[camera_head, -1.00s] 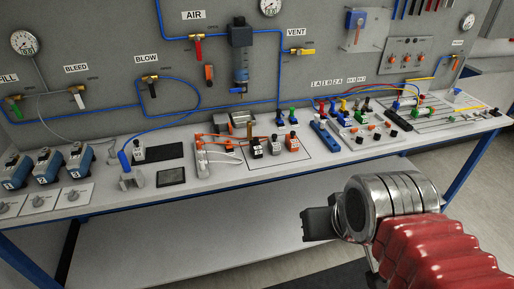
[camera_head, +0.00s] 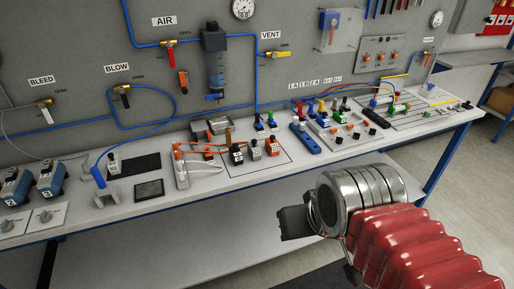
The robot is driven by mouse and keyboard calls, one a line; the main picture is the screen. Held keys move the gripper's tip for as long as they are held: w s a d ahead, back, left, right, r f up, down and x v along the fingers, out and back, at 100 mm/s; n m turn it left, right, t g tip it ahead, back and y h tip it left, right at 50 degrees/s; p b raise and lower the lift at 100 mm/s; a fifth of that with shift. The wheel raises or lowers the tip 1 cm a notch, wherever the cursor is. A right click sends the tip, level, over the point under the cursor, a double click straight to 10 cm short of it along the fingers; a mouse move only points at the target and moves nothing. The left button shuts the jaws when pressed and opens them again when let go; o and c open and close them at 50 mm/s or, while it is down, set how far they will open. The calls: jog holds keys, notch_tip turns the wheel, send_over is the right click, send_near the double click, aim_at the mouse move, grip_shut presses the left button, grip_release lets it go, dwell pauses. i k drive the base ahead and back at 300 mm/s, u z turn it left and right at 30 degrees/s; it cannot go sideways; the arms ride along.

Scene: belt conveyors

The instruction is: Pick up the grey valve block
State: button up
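A small grey valve block (camera_head: 255,151) stands on the bench inside a thin outlined rectangle. My gripper (camera_head: 296,222) is a dark shape at the end of my silver and red arm, in the lower right. It is in front of the bench edge, apart from the valve block and lower in the picture. Its fingers cannot be made out, so I cannot tell whether it is open or shut.
Orange tubing (camera_head: 195,147) runs beside a white manifold (camera_head: 181,168) to the left of the blocks. A blue unit (camera_head: 305,138) and coloured connectors stand to the right. A dark flat pad (camera_head: 149,189) lies near the front edge.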

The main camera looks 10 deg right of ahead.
aim_at(254, 150)
jog(key=i, duration=0.95)
jog(key=u, duration=0.05)
jog(key=k, duration=0.55)
jog(key=u, duration=2.2)
